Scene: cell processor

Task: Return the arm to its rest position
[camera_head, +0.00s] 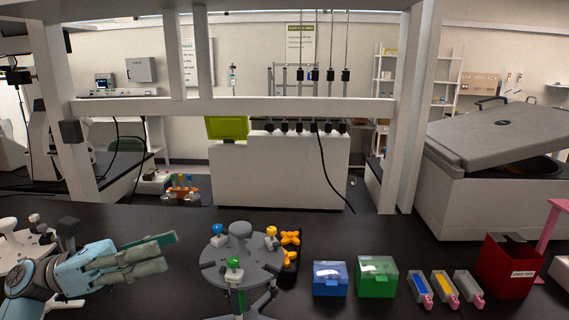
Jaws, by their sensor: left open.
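My left arm comes in from the lower left, with a light blue wrist. My left gripper (168,252) is above the black bench, its grey-green fingers pointing right. The fingers are apart and I see nothing held between them. The fingertips are left of a grey round stand (240,255) that bears blue, green and yellow-capped pieces, and a gap shows between them. My right arm and right gripper do not show.
Right of the stand are an orange piece (290,238), a blue box (330,280), a green box (377,277), several small trays (443,288) and a dark red bin (508,265). A white frame (240,106) rises behind the bench (350,232). A large lidded machine (490,200) stands at right.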

